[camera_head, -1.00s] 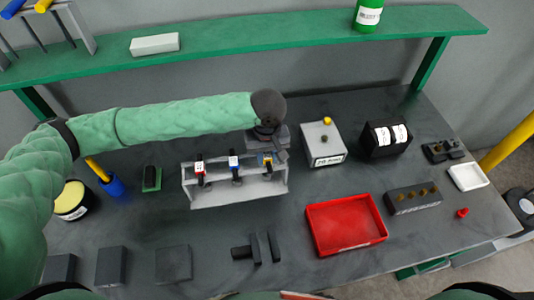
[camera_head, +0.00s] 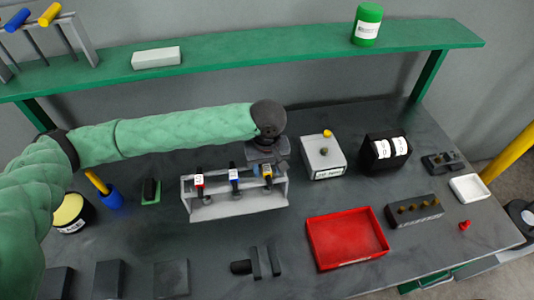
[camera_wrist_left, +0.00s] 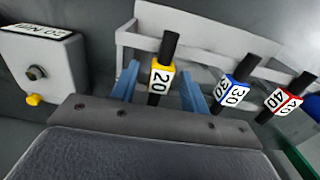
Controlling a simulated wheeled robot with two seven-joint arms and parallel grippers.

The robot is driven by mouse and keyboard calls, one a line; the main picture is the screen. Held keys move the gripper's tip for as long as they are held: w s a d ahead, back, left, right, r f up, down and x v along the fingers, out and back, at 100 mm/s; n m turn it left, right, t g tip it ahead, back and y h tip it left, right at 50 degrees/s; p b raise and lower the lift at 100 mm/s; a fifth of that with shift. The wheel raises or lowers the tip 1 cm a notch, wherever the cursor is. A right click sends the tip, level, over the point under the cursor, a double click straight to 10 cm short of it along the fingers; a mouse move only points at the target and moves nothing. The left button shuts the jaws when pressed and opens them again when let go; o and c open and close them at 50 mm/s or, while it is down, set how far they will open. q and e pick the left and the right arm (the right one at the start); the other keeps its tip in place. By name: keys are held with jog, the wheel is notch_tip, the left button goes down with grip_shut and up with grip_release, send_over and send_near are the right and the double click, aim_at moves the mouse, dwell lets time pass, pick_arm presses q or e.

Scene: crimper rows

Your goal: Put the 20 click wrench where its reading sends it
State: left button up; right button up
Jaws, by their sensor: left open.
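The 20 click wrench (camera_wrist_left: 160,80) has a yellow band with a white "20" label. It stands in the right slot of the grey rack (camera_head: 236,205), and it also shows in the head view (camera_head: 267,172). My left gripper (camera_wrist_left: 163,90) is open, with its blue fingers on either side of this wrench. Contact cannot be told. The blue 30 wrench (camera_wrist_left: 234,90) and the red 40 wrench (camera_wrist_left: 282,101) stand in the other slots. A grey tester box (camera_head: 323,157) with a yellow knob is just right of the rack; its label reads 20 in the wrist view (camera_wrist_left: 45,65).
A red tray (camera_head: 347,238) lies right of the rack, towards the front. A black two-roll unit (camera_head: 385,150), a block with brass pegs (camera_head: 414,210) and a white dish (camera_head: 469,187) stand farther right. A green shelf (camera_head: 240,52) runs behind my arm.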

pick_arm(q)
notch_tip(320, 180, up, 10)
jog(key=b, duration=0.3)
jog(key=shift+f, duration=0.15)
jog(key=shift+r, duration=0.75)
pick_arm(e)
jog(key=w+a+r, duration=0.3)
jog(key=r, duration=0.4)
jog(key=shift+w+a, duration=0.3)
jog(key=shift+w, duration=0.05)
pick_arm(q)
jog(key=shift+s+f, duration=0.1)
jog(key=shift+s, duration=0.05)
